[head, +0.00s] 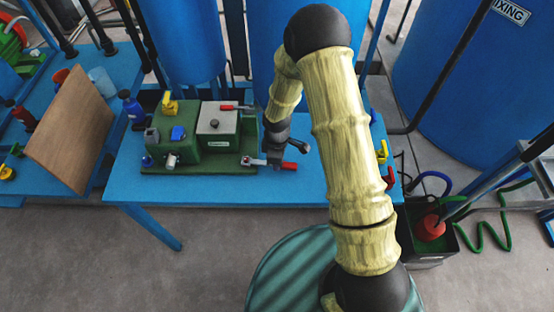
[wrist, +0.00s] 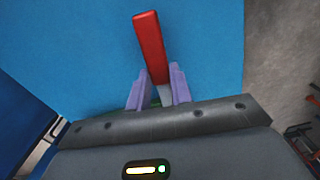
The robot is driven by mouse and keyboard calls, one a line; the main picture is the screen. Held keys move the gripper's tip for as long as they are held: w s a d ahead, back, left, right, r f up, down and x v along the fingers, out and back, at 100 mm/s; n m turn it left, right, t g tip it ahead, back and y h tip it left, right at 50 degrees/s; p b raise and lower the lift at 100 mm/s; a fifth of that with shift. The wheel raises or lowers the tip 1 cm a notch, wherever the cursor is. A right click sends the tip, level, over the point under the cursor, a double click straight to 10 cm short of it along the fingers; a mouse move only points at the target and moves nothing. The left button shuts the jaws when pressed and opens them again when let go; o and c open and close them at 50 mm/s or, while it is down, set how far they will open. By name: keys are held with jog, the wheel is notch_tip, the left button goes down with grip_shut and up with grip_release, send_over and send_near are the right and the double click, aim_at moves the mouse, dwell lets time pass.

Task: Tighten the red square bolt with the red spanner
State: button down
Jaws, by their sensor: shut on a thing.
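My gripper (head: 272,158) is at the right end of the green autoclave, low over the blue table. It is shut on the red spanner (head: 290,166), whose red handle points right and whose metal end reaches left toward the autoclave. In the wrist view the red spanner (wrist: 150,45) stands out between the two purple fingers of my gripper (wrist: 157,90).
A red-handled lever (head: 227,107) lies at the lid's back edge. Yellow and blue parts sit on the autoclave's left half. The blue table (head: 230,190) is clear in front. Blue tanks stand behind.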

jog(key=shift+f, duration=0.1)
jog(key=c, duration=1.2)
grip_release()
jog(key=shift+o, duration=0.2)
notch_tip(320, 180, up, 18)
jog(key=shift+f+p, duration=0.25)
jog(key=shift+p, duration=0.2)
